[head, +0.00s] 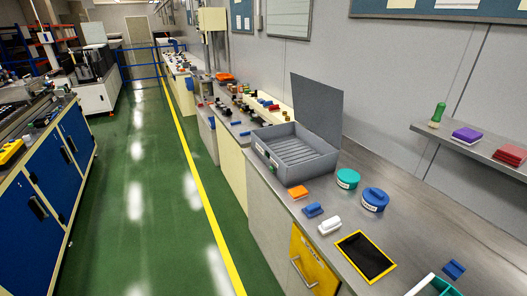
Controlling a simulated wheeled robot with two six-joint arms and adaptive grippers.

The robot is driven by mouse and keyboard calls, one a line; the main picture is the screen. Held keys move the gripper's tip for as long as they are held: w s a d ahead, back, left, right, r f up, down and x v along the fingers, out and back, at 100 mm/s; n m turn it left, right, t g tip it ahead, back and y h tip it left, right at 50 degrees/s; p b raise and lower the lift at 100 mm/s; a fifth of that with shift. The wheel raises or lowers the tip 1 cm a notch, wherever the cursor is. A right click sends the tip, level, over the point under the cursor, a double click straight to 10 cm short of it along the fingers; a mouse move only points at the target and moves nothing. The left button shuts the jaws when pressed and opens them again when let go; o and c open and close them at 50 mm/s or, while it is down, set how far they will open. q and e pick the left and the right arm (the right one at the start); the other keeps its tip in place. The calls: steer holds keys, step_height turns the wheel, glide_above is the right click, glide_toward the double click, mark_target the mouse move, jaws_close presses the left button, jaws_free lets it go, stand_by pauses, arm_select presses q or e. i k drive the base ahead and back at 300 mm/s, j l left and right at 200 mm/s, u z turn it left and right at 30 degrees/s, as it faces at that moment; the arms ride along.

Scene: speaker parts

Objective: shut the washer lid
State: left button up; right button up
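The washer (294,158) is a grey, shallow rectangular box on the metal counter. Its grey lid (316,108) stands raised, nearly upright, along the box's far right side. The slatted inside of the box is visible and looks empty. A small green mark shows on its front wall. Neither of my grippers shows in the head view.
An orange block (298,192), blue block (313,210), white block (329,226), teal round container (347,179) and blue round container (374,199) stand near the washer. A yellow-framed black panel (365,257) lies in front. A wall shelf (475,150) is at right. The green floor (150,200) is clear.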

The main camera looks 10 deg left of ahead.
mark_target(318, 106)
steer(key=i+j+z, duration=0.1)
steer(key=i+j, duration=0.45)
steer(key=i+j+z, duration=0.15)
steer(key=j, duration=0.3)
steer(key=i+j+z, duration=0.1)
steer(key=i+j, duration=0.45)
steer(key=j, duration=0.25)
steer(key=i+j+z, duration=0.15)
steer(key=j, duration=0.2)
steer(key=i, duration=0.05)
